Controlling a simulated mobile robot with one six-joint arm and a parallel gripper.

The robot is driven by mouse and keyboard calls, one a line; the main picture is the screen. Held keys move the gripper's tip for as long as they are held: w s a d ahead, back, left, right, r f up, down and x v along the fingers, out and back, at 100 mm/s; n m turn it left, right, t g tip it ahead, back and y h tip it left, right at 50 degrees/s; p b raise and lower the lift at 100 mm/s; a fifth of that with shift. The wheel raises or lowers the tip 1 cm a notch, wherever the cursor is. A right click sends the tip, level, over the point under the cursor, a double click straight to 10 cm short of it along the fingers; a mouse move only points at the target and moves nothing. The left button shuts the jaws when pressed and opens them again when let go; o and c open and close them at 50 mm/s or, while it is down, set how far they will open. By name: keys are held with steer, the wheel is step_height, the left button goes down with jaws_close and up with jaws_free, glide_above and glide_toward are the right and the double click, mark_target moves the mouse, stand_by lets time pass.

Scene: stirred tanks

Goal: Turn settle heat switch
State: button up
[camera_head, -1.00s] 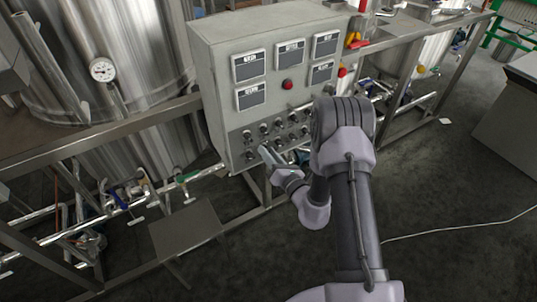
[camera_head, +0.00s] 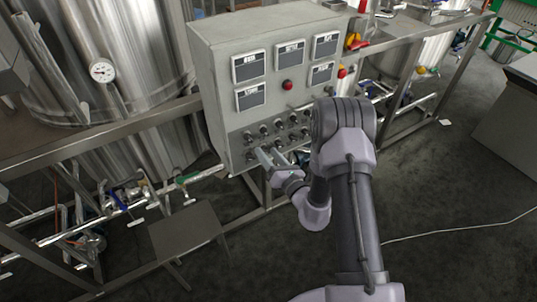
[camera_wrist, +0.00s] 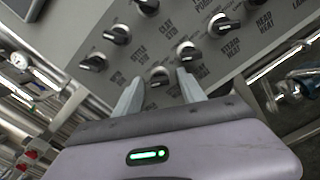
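My gripper (camera_head: 270,154) is at the lower part of the grey control box (camera_head: 216,95), in front of its rows of dark switch knobs. In the wrist view my gripper (camera_wrist: 159,77) is open, with its two fingers apart. One switch knob (camera_wrist: 158,74) shows between the fingertips, with a gap visible on each side. Whether the fingertips reach past its face I cannot tell. Labels are printed beside the knobs; one seems to read settle stir (camera_wrist: 140,54). The label of the knob between the fingers is partly hidden, so I cannot confirm it as settle heat.
Neighbouring knobs (camera_wrist: 93,62) and (camera_wrist: 187,51) sit close on both sides of the fingers. A red button (camera_head: 287,85) and several displays (camera_head: 248,66) are higher on the box. A steel tank (camera_head: 120,60) stands left, and pipes run beneath.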

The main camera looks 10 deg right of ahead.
steer(key=p+v, duration=0.1)
steer(key=v, duration=1.6)
steer(key=shift+s+p, duration=0.2)
steer(key=shift+p, duration=0.15)
